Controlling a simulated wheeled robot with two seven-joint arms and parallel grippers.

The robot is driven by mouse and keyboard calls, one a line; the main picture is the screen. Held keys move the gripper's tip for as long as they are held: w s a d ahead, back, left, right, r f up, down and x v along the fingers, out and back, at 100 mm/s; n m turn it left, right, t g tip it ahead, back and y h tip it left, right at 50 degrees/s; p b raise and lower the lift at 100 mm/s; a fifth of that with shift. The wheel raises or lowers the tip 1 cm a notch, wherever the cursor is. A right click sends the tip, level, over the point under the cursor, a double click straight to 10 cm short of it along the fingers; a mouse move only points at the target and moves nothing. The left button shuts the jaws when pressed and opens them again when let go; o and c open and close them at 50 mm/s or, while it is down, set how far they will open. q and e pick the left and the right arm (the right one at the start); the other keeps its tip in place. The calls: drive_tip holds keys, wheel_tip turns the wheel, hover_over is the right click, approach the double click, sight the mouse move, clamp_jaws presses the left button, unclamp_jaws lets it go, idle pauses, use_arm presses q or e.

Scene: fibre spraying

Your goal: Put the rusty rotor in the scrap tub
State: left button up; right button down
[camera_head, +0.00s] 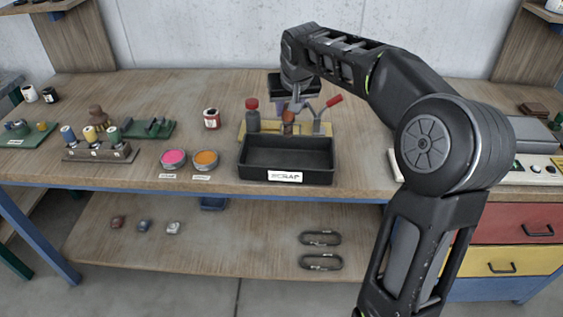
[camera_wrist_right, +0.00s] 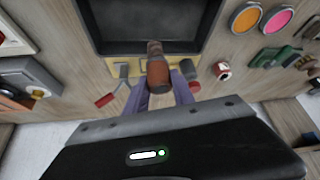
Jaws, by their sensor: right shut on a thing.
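The rusty rotor (camera_head: 288,117) is a small red-brown cylinder. In the right wrist view the rotor (camera_wrist_right: 157,68) sits between the two purple-grey fingers of my right gripper (camera_wrist_right: 160,92), which is shut on it. In the head view my right gripper (camera_head: 289,106) points down behind the scrap tub, over a yellow fixture plate (camera_head: 243,128). I cannot tell whether the rotor still touches the plate. The black scrap tub (camera_head: 252,174) stands at the table's front edge with a white label on its front; it looks empty. My left gripper is not in view.
A grey bottle with a red cap (camera_head: 252,114) and a clamp with a red handle (camera_head: 333,101) stand close beside the gripper. Pink (camera_head: 174,157) and orange (camera_head: 206,159) pots stand left of the tub. A red-and-white can (camera_head: 212,119) is behind them.

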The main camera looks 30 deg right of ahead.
sight(289, 135)
drive_tip(key=shift+f+p, duration=0.3)
drive_tip(key=shift+f, duration=2.85)
drive_tip(key=shift+f, duration=1.9)
drive_tip(key=shift+f, duration=0.2)
drive_tip(key=c, duration=1.1)
unclamp_jaws()
drive_tip(key=shift+r, duration=0.15)
drive_tip(key=shift+r, duration=0.15)
drive_tip(key=b+v, duration=0.1)
drive_tip(key=v, duration=1)
drive_tip(key=shift+s+a+r, duration=0.1)
drive_tip(key=shift+s+r, duration=0.15)
drive_tip(key=shift+r, duration=0.05)
